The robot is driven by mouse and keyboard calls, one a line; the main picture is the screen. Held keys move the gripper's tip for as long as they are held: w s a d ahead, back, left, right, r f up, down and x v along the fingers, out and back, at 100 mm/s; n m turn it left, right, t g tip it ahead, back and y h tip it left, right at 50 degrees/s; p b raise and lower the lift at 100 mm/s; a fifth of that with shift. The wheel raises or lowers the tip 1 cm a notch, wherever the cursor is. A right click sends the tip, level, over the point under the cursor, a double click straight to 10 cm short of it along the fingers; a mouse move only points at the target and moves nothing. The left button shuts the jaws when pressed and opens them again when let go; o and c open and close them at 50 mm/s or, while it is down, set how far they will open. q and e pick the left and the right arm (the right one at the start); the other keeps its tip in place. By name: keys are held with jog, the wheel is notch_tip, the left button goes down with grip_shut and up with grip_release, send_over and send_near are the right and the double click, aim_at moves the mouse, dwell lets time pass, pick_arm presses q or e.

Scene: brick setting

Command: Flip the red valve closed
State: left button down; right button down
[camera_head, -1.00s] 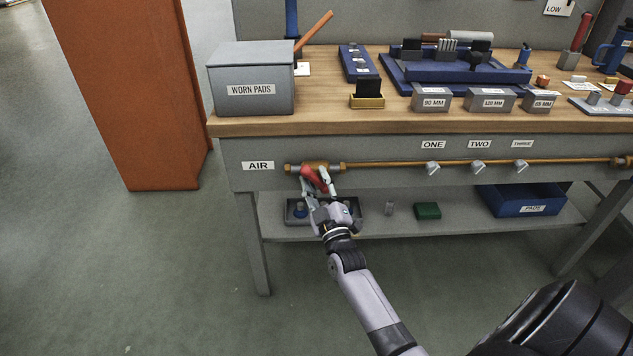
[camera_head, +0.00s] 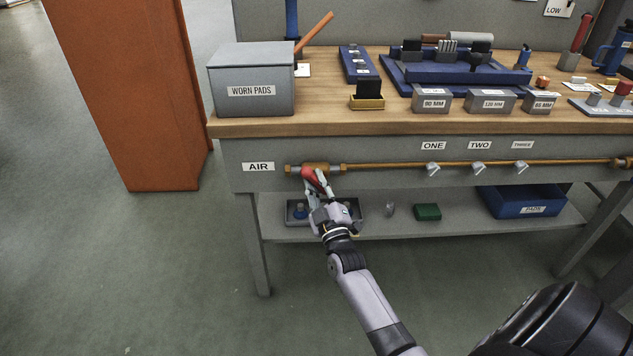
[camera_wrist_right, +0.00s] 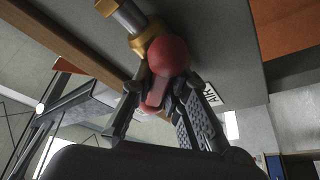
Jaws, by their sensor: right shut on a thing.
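The red valve handle (camera_head: 311,175) hangs from the brass valve body (camera_head: 316,167) on the air pipe, at the left end of the bench's front, and slants down to the right. My right gripper (camera_head: 321,187) is below it, with its fingers shut on the handle. In the right wrist view the red handle (camera_wrist_right: 166,58) shows its rounded end close up, between the fingers of my right gripper (camera_wrist_right: 166,97). The fingers hide part of the handle. My left gripper is not in view.
The brass pipe (camera_head: 390,164) runs right along the bench front, past several small grey taps. Below, a shelf (camera_head: 375,226) holds a green block (camera_head: 428,211) and a blue bin (camera_head: 520,201). An orange column (camera_head: 130,90) stands left. The floor in front is clear.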

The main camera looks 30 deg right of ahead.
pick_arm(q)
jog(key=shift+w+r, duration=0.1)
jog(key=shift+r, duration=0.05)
pick_arm(e)
jog(key=shift+m+h, duration=0.3)
jog(key=shift+m, duration=0.2)
jog(key=shift+m+h, duration=0.3)
jog(key=shift+m, duration=0.5)
jog(key=m+h, duration=0.2)
jog(key=m, duration=0.1)
jog(key=shift+r, duration=0.1)
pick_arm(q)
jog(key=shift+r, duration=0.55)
pick_arm(e)
jog(key=shift+m+g+h, duration=0.3)
jog(key=shift+m+h, duration=0.35)
jog(key=shift+m, duration=0.85)
jog(key=shift+m+g+h, duration=0.3)
jog(key=shift+m+h, duration=0.35)
jog(key=shift+m, duration=0.85)
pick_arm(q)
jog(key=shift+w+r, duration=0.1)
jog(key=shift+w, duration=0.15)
pick_arm(e)
jog(key=shift+d, duration=0.1)
